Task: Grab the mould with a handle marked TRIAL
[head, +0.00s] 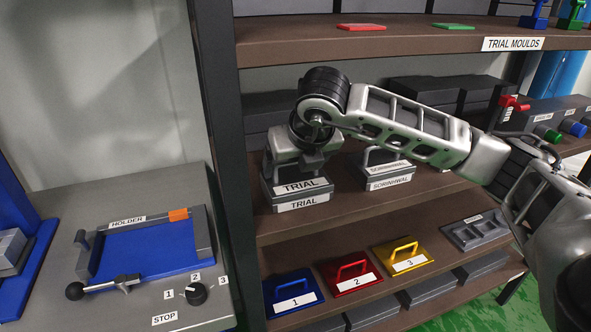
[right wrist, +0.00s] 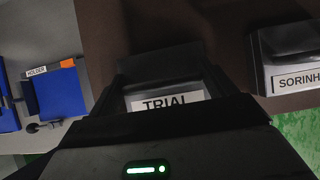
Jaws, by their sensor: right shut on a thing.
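The mould marked TRIAL (head: 301,199) is a dark grey block with two white TRIAL labels, on the middle shelf at its left end. My right gripper (head: 312,160) is over its top and shut on it; the handle is mostly hidden behind the gripper. In the right wrist view the TRIAL label (right wrist: 165,102) shows between the dark fingers of my right gripper (right wrist: 165,75). I cannot tell whether the mould is lifted off the shelf. My left gripper is not in view.
A mould marked SORINHWAL (head: 389,180) stands to the right on the same shelf. Blue (head: 292,294), red (head: 349,277) and yellow (head: 403,257) handled plates lie on the shelf below. A dark shelf post (head: 222,110) stands left. A blue HOLDER bed (head: 148,248) is on the grey bench.

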